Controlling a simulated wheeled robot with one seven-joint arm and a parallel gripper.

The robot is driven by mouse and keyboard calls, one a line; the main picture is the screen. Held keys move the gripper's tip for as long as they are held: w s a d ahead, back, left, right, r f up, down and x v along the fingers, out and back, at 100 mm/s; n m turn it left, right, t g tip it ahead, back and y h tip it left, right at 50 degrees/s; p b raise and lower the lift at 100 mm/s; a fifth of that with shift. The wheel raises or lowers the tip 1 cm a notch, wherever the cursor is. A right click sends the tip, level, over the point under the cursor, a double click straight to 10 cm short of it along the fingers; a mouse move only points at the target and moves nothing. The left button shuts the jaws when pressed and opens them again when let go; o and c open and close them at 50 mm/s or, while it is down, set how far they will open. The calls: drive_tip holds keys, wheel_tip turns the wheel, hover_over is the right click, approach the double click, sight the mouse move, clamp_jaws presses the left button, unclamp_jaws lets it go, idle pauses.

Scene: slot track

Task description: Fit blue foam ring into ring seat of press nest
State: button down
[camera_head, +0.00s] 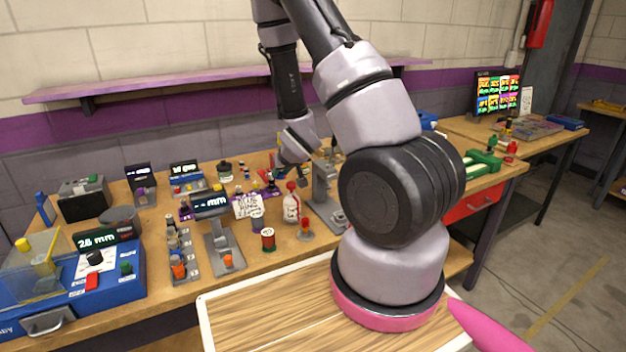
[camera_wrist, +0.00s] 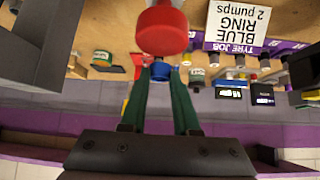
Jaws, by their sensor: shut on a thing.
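My gripper's two green fingers (camera_wrist: 160,85) reach forward in the wrist view and close on a small blue piece at their tips. It looks like the blue foam ring (camera_wrist: 160,71), though its hole cannot be made out. In the head view my dark gripper (camera_head: 292,150) hangs over the back of the workbench; its fingertips and the ring are not clear there. A grey press (camera_head: 325,185) stands on the bench just right of and below the gripper. I cannot make out the press nest's ring seat, which my arm may partly hide.
A red rounded object (camera_wrist: 162,30) is close ahead of the fingers in the wrist view. A white card reading "BLUE RING 2 pumps" (camera_head: 248,205) stands near a red-capped bottle (camera_head: 291,208), a red spool (camera_head: 268,240) and a grey gauge stand (camera_head: 224,248). The bench front is partly clear.

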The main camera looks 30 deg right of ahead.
drive_tip(key=w+d, duration=0.7)
drive_tip(key=w, duration=0.4)
drive_tip(key=shift+m+h, duration=0.4)
drive_tip(key=shift+h, duration=0.1)
wheel_tip(320, 180, down, 5)
drive_tip(key=shift+r, duration=0.15)
drive_tip(key=shift+f, duration=2.55)
drive_tip(key=shift+f, duration=0.15)
drive_tip(key=c, duration=0.7)
unclamp_jaws()
drive_tip(key=shift+o, duration=0.2)
